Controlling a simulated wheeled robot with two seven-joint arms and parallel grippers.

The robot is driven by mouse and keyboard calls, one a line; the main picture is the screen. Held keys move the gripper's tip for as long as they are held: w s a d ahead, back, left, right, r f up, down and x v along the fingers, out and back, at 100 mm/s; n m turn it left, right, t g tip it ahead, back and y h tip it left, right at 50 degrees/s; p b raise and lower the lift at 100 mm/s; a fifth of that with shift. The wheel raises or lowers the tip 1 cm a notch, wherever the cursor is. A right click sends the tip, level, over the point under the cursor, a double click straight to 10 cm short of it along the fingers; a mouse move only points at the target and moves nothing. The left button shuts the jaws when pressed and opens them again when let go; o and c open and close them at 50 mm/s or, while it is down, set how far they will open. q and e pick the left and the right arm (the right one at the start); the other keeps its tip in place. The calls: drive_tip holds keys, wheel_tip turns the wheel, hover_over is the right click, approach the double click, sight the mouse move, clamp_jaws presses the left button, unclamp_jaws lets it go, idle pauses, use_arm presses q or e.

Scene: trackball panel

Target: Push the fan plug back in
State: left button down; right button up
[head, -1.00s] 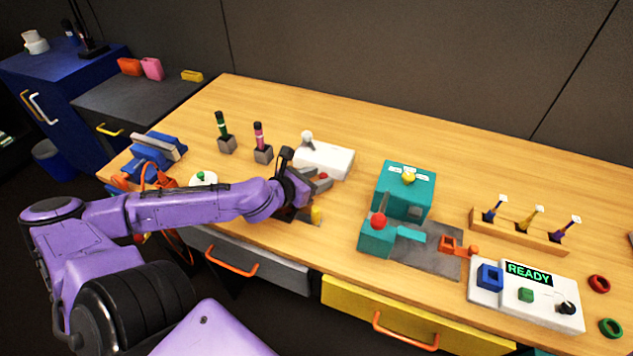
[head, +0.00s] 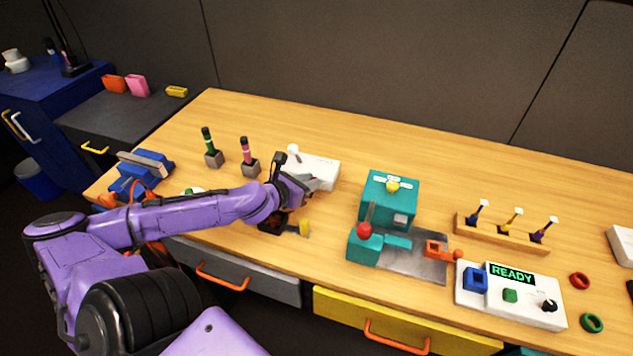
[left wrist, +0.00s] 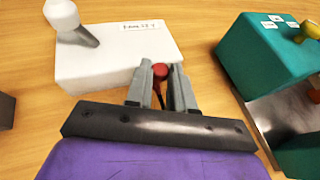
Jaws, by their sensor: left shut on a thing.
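The white box (head: 318,172) stands on the table beyond my left gripper. In the left wrist view the white box (left wrist: 125,52) has a printed label on its top and a white knob with a grey stem (left wrist: 66,22). A red plug (left wrist: 160,72) with a dark cable is between the fingertips of my left gripper (left wrist: 161,80), at the box's near right side. My left gripper (head: 308,186) is shut on this plug in the head view too, close to the box's front. The fingers hide the plug's front end, so I cannot tell how deep it sits. My right gripper is not in view.
A teal machine (head: 388,203) with a red knob (head: 364,230) stands right of the gripper. A dark base with a yellow part (head: 305,228) lies below the arm. Two marker-like sticks in grey blocks (head: 251,170) stand to the left. A READY panel (head: 512,300) is far right.

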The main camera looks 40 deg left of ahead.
use_arm(q)
drive_tip(key=shift+r, duration=0.1)
drive_tip(key=c, duration=1.3)
unclamp_jaws()
drive_tip(key=shift+o, duration=1.4)
drive_tip(key=shift+w+a, duration=0.1)
drive_tip(key=shift+s+r, duration=0.1)
drive_tip(key=shift+s, duration=0.2)
drive_tip(key=p+v, duration=0.3)
drive_tip(key=v, duration=0.6)
drive_tip(key=shift+s+r, duration=0.1)
drive_tip(key=shift+s, duration=0.3)
drive_tip(key=shift+a, duration=0.1)
